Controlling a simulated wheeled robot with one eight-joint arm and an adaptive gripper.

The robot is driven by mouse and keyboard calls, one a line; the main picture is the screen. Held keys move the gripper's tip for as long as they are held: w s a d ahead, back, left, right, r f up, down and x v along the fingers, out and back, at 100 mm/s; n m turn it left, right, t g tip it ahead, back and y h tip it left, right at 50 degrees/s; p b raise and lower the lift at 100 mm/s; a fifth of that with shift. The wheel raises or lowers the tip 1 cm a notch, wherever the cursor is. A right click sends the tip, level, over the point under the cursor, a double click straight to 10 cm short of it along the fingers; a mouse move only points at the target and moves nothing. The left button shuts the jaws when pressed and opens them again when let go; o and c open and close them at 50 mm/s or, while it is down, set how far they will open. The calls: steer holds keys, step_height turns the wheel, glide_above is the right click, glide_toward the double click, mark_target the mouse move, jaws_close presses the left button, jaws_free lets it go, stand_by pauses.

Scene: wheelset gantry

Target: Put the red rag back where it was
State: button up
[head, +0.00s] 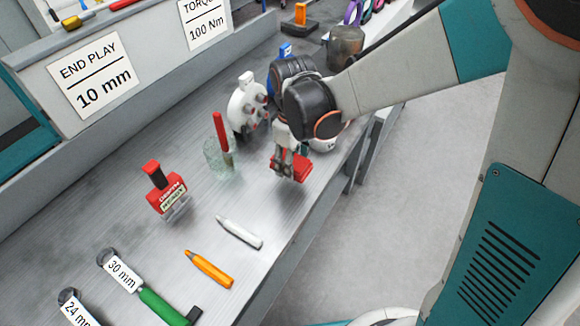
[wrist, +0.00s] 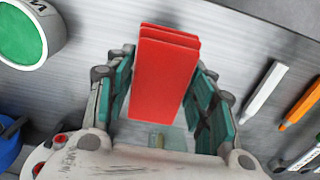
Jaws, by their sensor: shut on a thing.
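The red rag (head: 298,168) is a folded, layered red block. It is held at my gripper (head: 287,163), over the right part of the grey bench near its front edge. In the wrist view my gripper (wrist: 163,75) has its teal-padded fingers on either side of the rag (wrist: 165,70), shut on it. The rag's near end is between the fingers and its far end sticks out past them. I cannot tell whether its underside touches the bench.
A glass (head: 213,158) with a red stick stands left of my gripper, near a white rounded device (head: 243,107). A green-faced round item (wrist: 18,38) is at upper left in the wrist view.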

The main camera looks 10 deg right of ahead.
steer(key=shift+f+b, duration=1.9)
steer(key=shift+f, duration=1.25)
steer(key=shift+f, duration=0.1)
steer(key=o, duration=1.1)
step_height(320, 180, up, 12)
steer(key=p, duration=0.8)
steer(key=shift+p, duration=0.3)
